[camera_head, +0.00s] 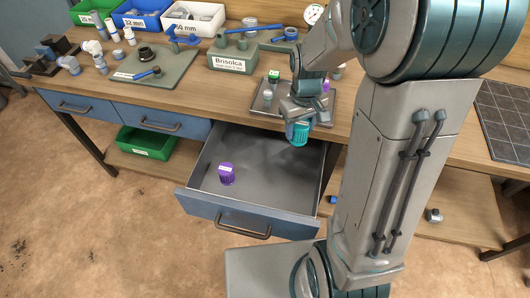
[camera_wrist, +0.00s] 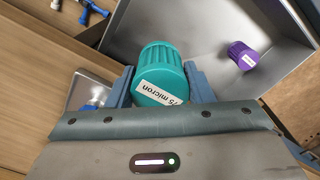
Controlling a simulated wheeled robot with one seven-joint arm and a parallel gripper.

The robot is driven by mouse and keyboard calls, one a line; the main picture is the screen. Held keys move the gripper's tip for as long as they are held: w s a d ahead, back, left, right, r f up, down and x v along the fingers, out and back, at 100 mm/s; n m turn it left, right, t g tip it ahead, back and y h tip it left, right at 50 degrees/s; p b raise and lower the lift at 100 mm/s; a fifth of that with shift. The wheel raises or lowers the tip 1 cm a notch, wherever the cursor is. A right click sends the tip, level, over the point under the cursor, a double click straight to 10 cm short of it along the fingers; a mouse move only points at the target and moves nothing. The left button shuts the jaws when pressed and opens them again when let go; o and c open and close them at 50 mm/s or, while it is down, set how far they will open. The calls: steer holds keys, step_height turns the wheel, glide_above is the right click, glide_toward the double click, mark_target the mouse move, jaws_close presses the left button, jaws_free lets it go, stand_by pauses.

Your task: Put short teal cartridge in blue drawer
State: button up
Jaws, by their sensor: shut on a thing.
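The short teal cartridge (camera_head: 298,133) is in my gripper (camera_head: 299,122), held above the right back part of the open blue drawer (camera_head: 205,208). In the wrist view the cartridge (camera_wrist: 161,75) sits between the two fingers of my gripper (camera_wrist: 163,88), with a label reading "75 micron" on its side. The drawer is pulled out, and its grey floor (camera_wrist: 190,25) shows beyond the cartridge.
A grey tray (camera_head: 318,114) with small parts lies on the bench just behind the drawer. Two other blue drawers (camera_head: 160,121) at left are shut. A green bin (camera_head: 146,143) stands on the shelf below. The drawer floor around the purple cartridge is clear.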

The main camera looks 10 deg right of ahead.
steer(key=shift+s+d+f+b, duration=0.2)
steer(key=shift+f+b, duration=0.1)
steer(key=shift+f, duration=0.35)
step_height(320, 180, down, 8)
steer(key=b, duration=0.8)
steer(key=a+f, duration=0.2)
steer(key=a, duration=0.2)
steer(key=s+a+f, duration=0.1)
steer(key=a+f, duration=0.1)
steer(key=a, duration=0.2)
steer(key=s+a+f, duration=0.1)
steer(key=a+f, duration=0.2)
steer(key=a, duration=0.1)
steer(key=shift+a+f+b, duration=0.1)
steer(key=shift+b, duration=0.25)
steer(key=shift+f, duration=1.95)
steer(key=shift+f+b, duration=0.1)
steer(key=shift+b, duration=0.2)
steer(key=shift+f, duration=0.15)
steer(key=o, duration=1)
steer(key=shift+o, duration=0.2)
steer(key=shift+r, duration=0.25)
